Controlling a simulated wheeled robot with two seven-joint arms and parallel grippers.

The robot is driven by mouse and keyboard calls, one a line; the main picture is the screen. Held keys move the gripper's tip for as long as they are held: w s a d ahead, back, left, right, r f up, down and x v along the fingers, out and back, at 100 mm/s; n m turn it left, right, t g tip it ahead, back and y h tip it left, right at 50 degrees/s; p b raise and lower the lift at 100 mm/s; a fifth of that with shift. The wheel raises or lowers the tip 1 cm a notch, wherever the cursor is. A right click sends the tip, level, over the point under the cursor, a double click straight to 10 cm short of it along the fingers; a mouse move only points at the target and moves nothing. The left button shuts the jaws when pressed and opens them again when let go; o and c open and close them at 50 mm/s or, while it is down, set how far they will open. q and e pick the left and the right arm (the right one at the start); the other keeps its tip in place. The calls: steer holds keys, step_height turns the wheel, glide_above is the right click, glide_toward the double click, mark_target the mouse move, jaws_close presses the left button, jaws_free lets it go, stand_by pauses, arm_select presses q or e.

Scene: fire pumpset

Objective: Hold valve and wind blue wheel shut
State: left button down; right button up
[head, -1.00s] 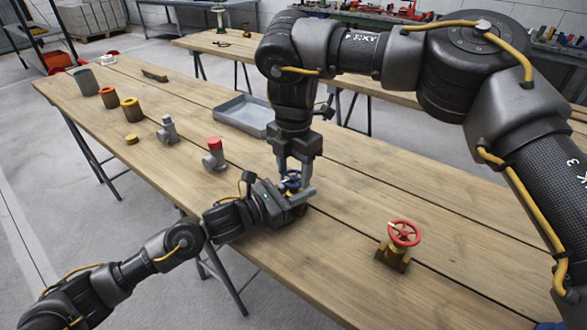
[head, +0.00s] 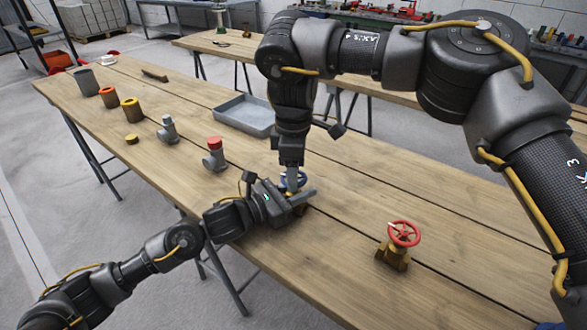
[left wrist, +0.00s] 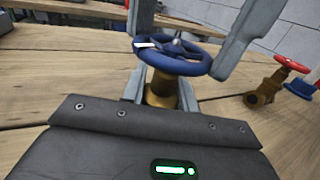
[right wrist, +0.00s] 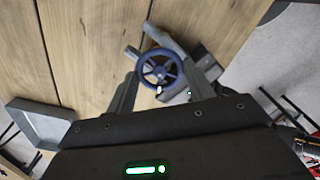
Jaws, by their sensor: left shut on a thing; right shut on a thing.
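The brass valve with a blue wheel (head: 293,181) stands upright on the near table. In the left wrist view the brass body (left wrist: 162,90) sits between my left gripper's fingers, below the blue wheel (left wrist: 180,66). My left gripper (head: 300,197) reaches in low from the left and is shut on the valve body. My right gripper (head: 291,178) points down from above and is shut on the blue wheel, a finger on either side of the rim. The wheel also shows between its fingers in the right wrist view (right wrist: 160,68). In the head view the grippers hide most of the body.
A brass valve with a red wheel (head: 402,236) stands to the right on the same table. A grey tray (head: 246,115) lies behind my grippers. The table front between the two valves is clear.

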steer(key=shift+d+m, duration=0.1)
steer(key=shift+m, duration=1.1)
steer(key=o, duration=1)
step_height(320, 180, up, 12)
steer(key=shift+r, duration=0.1)
